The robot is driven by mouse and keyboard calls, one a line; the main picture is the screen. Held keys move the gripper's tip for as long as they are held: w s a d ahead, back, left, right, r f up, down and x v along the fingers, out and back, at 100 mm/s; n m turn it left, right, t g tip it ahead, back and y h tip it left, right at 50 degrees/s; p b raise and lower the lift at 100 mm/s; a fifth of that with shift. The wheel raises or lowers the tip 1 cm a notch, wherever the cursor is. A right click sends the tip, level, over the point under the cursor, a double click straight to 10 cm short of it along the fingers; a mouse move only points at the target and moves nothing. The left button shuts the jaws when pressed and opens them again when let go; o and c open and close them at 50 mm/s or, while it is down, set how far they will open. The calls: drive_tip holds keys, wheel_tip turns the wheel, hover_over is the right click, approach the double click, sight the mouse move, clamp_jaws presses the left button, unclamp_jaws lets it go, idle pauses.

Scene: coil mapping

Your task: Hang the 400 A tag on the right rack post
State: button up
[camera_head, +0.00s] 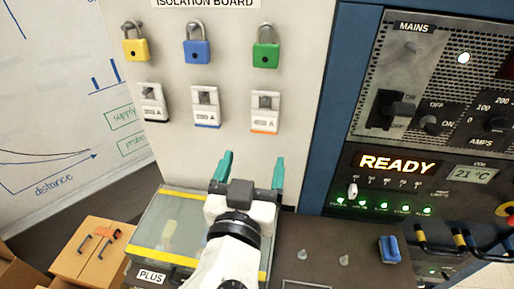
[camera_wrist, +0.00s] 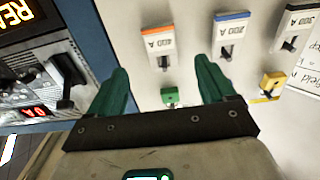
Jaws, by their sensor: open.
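The 400 A tag is a white tag with an orange stripe (camera_head: 265,112), hanging at the right of three tags on the isolation board. Its "400 A" lettering reads in the wrist view (camera_wrist: 161,45), where the tag appears beyond the gap between my fingers. My gripper (camera_head: 251,166) has two green fingers, spread apart and empty, below the tags in the head view; both fingers also show in the wrist view (camera_wrist: 163,66). Two small pale pegs, a left one (camera_head: 302,255) and a right one (camera_head: 343,260), stand on the dark bench top; I cannot tell whether they are rack posts.
Blue-striped (camera_head: 206,108) and black-striped (camera_head: 153,103) tags hang left of it. Yellow (camera_head: 135,43), blue (camera_head: 197,44) and green (camera_head: 265,48) padlocks hang above. The control panel (camera_head: 430,120) borders the right. A yellow-edged clear box (camera_head: 176,225) and a blue object (camera_head: 389,249) flank the bench.

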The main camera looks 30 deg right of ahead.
sight(264, 120)
drive_tip(key=x, duration=1.3)
drive_tip(key=shift+d, duration=0.1)
drive_tip(key=shift+c, duration=0.4)
drive_tip(key=c, duration=0.7)
drive_tip(key=shift+o, duration=0.2)
drive_tip(key=shift+r, duration=0.5)
drive_tip(key=shift+s, duration=0.1)
drive_tip(key=v, duration=0.7)
drive_tip(key=shift+a+r+b, duration=0.2)
drive_tip(key=shift+r+b, duration=0.1)
drive_tip(key=shift+b, duration=0.05)
drive_tip(key=shift+s, duration=0.15)
idle(0.5)
